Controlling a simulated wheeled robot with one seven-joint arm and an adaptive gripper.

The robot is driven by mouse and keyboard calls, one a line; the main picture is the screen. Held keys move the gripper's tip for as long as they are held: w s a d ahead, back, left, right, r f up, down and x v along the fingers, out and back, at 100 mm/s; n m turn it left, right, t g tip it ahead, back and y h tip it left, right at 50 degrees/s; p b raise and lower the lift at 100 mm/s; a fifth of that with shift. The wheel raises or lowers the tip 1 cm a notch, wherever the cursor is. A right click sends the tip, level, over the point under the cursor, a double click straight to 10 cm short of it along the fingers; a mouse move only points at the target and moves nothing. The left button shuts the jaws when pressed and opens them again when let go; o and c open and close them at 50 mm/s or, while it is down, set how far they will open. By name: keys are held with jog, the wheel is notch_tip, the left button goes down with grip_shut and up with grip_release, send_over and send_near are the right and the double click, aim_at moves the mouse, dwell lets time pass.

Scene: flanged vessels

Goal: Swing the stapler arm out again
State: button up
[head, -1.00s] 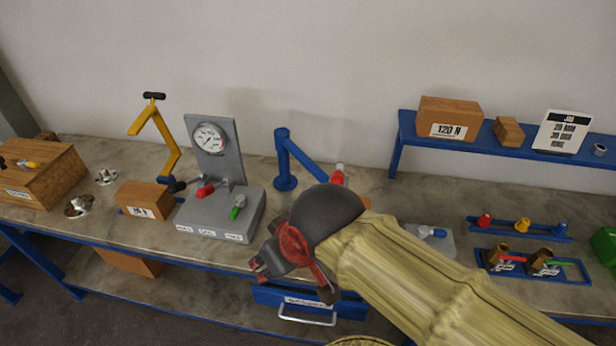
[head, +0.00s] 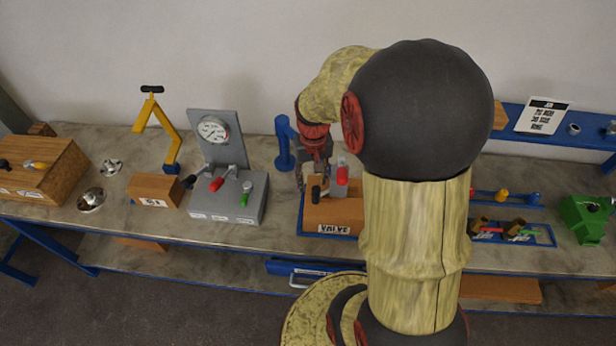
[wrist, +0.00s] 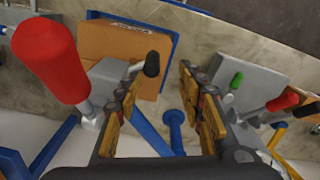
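A blue post (head: 283,145) stands on the bench with a swing arm; I take this to be the stapler arm, though no label confirms it. In the wrist view the post (wrist: 174,118) shows low centre, and its blue arm (wrist: 150,134) runs up-left behind a finger. A red handle (wrist: 52,58) on a grey metal part is at upper left; it also shows in the head view (head: 342,176). My gripper (head: 313,172) points down beside the post, left of the red handle. In the wrist view my gripper (wrist: 161,78) is open, with nothing between its fingers.
A wooden block (head: 345,215) with a black knob sits under my gripper. Left of the post is a grey gauge stand (head: 226,200) with red and green levers, then a yellow jointed arm (head: 160,130). A blue shelf (head: 575,135) stands at right, partly behind my arm.

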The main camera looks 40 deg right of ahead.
aim_at(316, 194)
jog(key=shift+s+d+f, duration=0.15)
jog(key=shift+d+f, duration=0.55)
jog(key=shift+d, duration=0.05)
jog(key=shift+m, duration=0.3)
notch_tip(316, 194, down, 8)
jog(key=shift+r, duration=0.2)
jog(key=shift+c, duration=0.5)
grip_shut()
